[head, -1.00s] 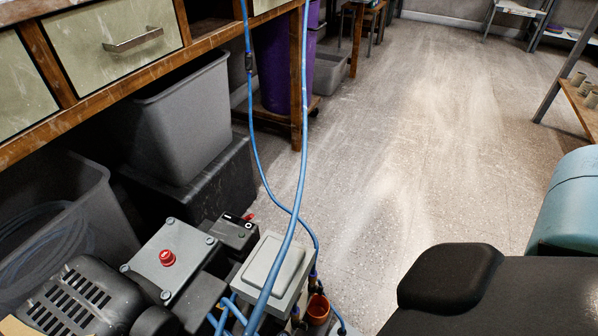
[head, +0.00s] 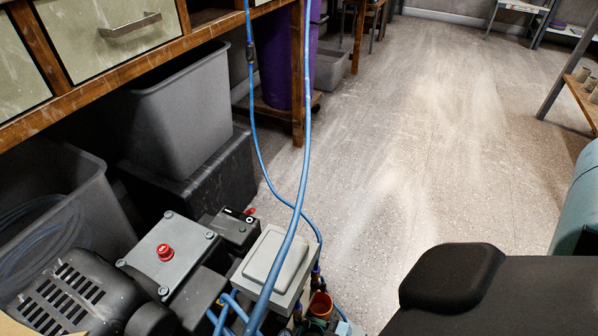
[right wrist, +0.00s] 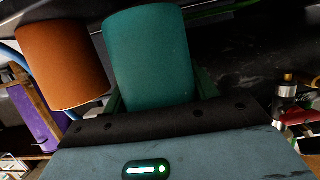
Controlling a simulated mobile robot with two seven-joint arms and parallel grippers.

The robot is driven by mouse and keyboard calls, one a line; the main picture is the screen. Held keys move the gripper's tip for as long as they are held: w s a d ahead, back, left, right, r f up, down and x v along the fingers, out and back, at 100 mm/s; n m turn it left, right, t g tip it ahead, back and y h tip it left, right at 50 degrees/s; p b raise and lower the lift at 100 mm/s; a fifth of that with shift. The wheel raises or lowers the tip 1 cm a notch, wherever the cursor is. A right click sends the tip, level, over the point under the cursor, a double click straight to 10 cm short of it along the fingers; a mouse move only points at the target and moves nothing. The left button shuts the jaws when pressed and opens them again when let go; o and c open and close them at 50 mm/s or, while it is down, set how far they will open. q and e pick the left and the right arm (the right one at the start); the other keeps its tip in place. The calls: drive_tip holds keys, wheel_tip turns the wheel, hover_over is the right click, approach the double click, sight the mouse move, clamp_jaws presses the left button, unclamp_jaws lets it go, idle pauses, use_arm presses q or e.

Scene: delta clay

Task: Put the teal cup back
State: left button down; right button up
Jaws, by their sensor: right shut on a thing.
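The teal cup (right wrist: 150,58) fills the upper middle of the right wrist view. My right gripper (right wrist: 158,85) is shut on it, and the cup hides most of the fingers. An orange cup (right wrist: 62,66) is just left of the teal cup in that view. Whether the two touch is hard to tell. In the head view a small orange cup-like thing (head: 320,305) shows at the bottom among hoses. My left gripper is not in view.
A machine with a red button (head: 165,252) and blue hoses (head: 300,190) stands at lower left. Grey bins (head: 180,115) are under the bench with drawers (head: 105,45). A teal tank (head: 578,205) is at the right edge. The floor (head: 420,130) between is clear.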

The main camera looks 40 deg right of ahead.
drive_tip(key=shift+w+a, duration=0.3)
drive_tip(key=shift+w, duration=0.65)
drive_tip(key=shift+s+f+b, duration=0.2)
drive_tip(key=shift+f+b, duration=0.45)
drive_tip(key=shift+f, duration=0.1)
drive_tip(key=shift+f, duration=0.15)
drive_tip(key=o, duration=0.7)
